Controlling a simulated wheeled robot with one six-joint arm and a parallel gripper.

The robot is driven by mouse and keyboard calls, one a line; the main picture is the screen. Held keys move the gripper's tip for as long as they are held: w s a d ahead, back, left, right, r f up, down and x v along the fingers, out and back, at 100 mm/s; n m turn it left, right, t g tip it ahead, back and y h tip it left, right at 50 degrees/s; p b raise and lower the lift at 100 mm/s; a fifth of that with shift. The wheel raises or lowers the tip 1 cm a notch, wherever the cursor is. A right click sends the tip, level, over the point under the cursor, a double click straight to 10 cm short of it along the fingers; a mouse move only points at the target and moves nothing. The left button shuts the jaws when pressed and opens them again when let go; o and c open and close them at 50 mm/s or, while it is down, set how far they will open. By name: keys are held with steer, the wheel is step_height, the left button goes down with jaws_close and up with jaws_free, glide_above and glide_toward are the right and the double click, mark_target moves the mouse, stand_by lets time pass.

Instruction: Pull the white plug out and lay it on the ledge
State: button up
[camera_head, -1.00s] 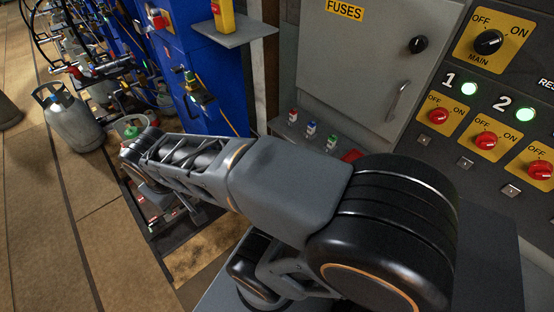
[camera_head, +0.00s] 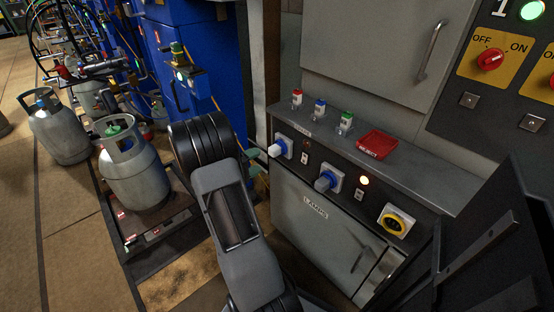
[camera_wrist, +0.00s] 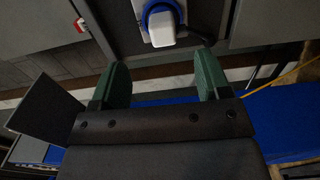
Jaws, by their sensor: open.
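The white plug (camera_head: 276,149) sits in a blue-ringed socket at the left end of the panel front, below the ledge (camera_head: 437,174). In the wrist view the white plug (camera_wrist: 163,29) is ahead of the fingers, near the top middle. My gripper (camera_wrist: 160,82) has green fingers spread apart with nothing between them. In the head view my gripper (camera_head: 254,161) is just left of and slightly below the plug, partly hidden by my arm. It looks apart from the plug.
A yellow socket (camera_head: 397,221) is empty. Three small coloured fuses and a red REJECT tray (camera_head: 377,144) stand on the ledge. Its right part is bare. Gas cylinders (camera_head: 133,172) stand left.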

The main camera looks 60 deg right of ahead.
mark_target(271, 154)
steer(key=shift+d+f, duration=0.15)
steer(key=shift+f, duration=0.1)
steer(key=shift+d, duration=0.1)
steer(key=shift+s+d, duration=0.15)
steer(key=shift+d, duration=0.4)
steer(key=x, duration=0.5)
steer(key=shift+f, duration=0.1)
steer(key=shift+b+x, duration=0.5)
steer(key=shift+x, duration=0.8)
steer(key=shift+b, duration=0.8)
